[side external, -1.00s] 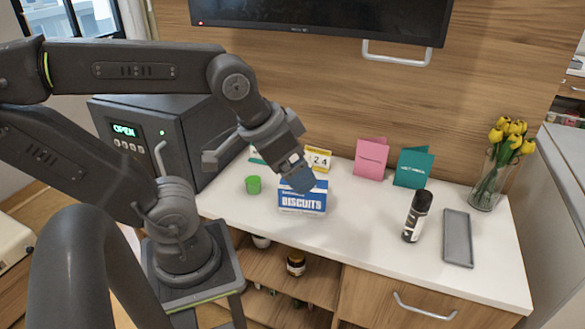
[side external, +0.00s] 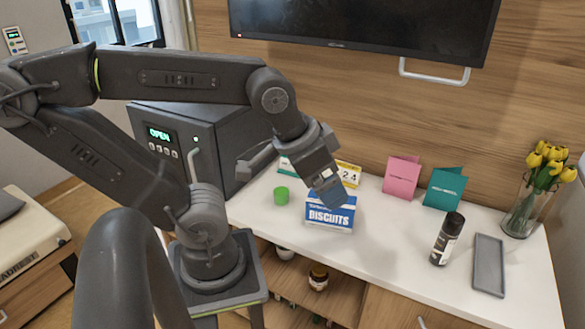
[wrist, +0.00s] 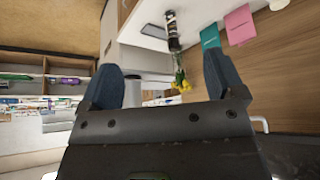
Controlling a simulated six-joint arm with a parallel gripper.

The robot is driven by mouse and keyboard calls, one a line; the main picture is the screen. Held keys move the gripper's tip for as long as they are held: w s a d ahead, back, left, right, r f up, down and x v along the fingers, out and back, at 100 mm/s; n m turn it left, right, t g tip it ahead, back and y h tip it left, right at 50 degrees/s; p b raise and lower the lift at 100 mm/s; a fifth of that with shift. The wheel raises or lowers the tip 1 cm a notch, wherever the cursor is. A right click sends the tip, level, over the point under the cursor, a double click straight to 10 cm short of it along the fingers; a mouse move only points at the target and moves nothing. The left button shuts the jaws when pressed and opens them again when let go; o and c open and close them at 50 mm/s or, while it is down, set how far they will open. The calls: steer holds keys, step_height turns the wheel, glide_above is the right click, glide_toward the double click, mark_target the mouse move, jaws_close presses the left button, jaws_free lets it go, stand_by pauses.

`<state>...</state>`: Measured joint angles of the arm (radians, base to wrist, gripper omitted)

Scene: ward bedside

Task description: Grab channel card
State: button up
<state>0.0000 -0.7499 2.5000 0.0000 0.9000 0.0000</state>
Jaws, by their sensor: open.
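A white card with a teal band (side external: 287,166) stands near the safe, partly hidden behind my arm; its print is too small to read, so I cannot tell whether it is the channel card. A pink folded card (side external: 401,175) and a teal folded card (side external: 444,188) stand at the back of the white counter. Both also show in the wrist view, pink (wrist: 239,24) and teal (wrist: 210,37). My gripper (side external: 328,192) is over the blue and white biscuits box (side external: 330,214), overlapping its top in the picture. In the wrist view its fingers (wrist: 160,82) are apart with nothing between them.
A grey safe (side external: 170,135) reading OPEN stands at left. A dark bottle (side external: 447,240), grey tray (side external: 488,266) and vase of yellow tulips (side external: 522,208) stand at right. The counter's middle front is clear.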

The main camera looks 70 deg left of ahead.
steer(key=c, duration=1)
steer(key=w+a+m+g+y, duration=0.1)
steer(key=w+a+m+y, duration=0.2)
steer(key=w+a+m, duration=1.05)
steer(key=w+a+f+m+g, duration=0.1)
steer(key=w+a+f, duration=0.25)
steer(key=a, duration=0.35)
steer(key=w+a+f, duration=0.2)
steer(key=w+a, duration=0.2)
steer(key=a, duration=0.3)
steer(key=w+a+f+m+g, duration=0.1)
steer(key=w+a+f, duration=0.2)
steer(key=a, duration=0.4)
steer(key=s+a+f+n+g+h, duration=0.1)
steer(key=s+a+f+n+g, duration=0.3)
steer(key=a, duration=0.5)
steer(key=s+a+f+n+g, duration=0.3)
steer(key=s+a+f, duration=0.25)
steer(key=a, duration=0.35)
steer(key=x, duration=0.9)
steer(key=w+x, duration=0.1)
steer(key=x, duration=0.3)
steer(key=shift+s+d+f, duration=0.1)
steer(key=shift+s+f, duration=0.05)
steer(key=shift+f, duration=0.2)
